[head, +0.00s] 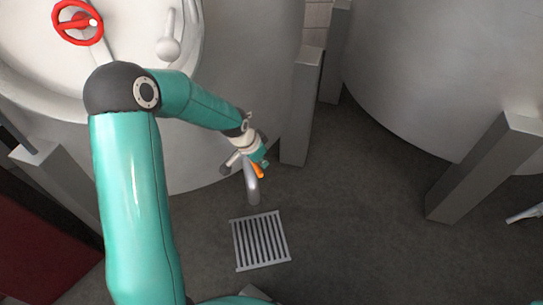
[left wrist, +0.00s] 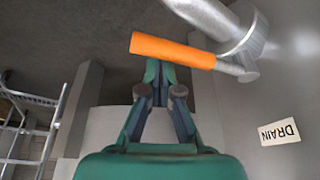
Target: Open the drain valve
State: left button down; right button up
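The drain valve has an orange lever (left wrist: 172,50) on a metal stem, joined to a grey pipe (left wrist: 205,15) on the tank wall. In the left wrist view the lever points left from the valve body, at an angle to the pipe. A DRAIN label (left wrist: 279,132) is on the wall beside it. In the head view a bit of the orange lever (head: 258,171) shows by the bent spout (head: 252,188). My left gripper (left wrist: 160,72) has its fingers drawn together, tips at the lever's near side, partly hidden by it; contact is unclear. My right gripper is not seen.
A floor grate (head: 260,241) lies below the spout. Grey tank legs (head: 301,110) stand close to the right of my left gripper, and another leg (head: 484,168) farther right. A red handwheel (head: 78,22) is on the tank. The floor between the legs is clear.

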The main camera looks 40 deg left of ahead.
pick_arm(q)
jog(key=shift+s+a+f, duration=0.1)
jog(key=shift+s+a, duration=0.2)
jog(key=shift+s, duration=0.35)
jog(key=shift+s+a+f, duration=0.1)
jog(key=shift+s+a, duration=0.15)
jog(key=shift+s, duration=0.35)
jog(key=w+d+b, duration=0.2)
jog(key=w+d, duration=0.1)
jog(key=w, duration=0.1)
notch_tip(320, 180, up, 10)
jog(key=r+p, duration=0.1)
jog(key=p, duration=0.3)
send_over(258, 166)
jog(key=shift+s+a+f, duration=0.1)
jog(key=shift+s+f, duration=0.05)
jog(key=shift+f, duration=0.1)
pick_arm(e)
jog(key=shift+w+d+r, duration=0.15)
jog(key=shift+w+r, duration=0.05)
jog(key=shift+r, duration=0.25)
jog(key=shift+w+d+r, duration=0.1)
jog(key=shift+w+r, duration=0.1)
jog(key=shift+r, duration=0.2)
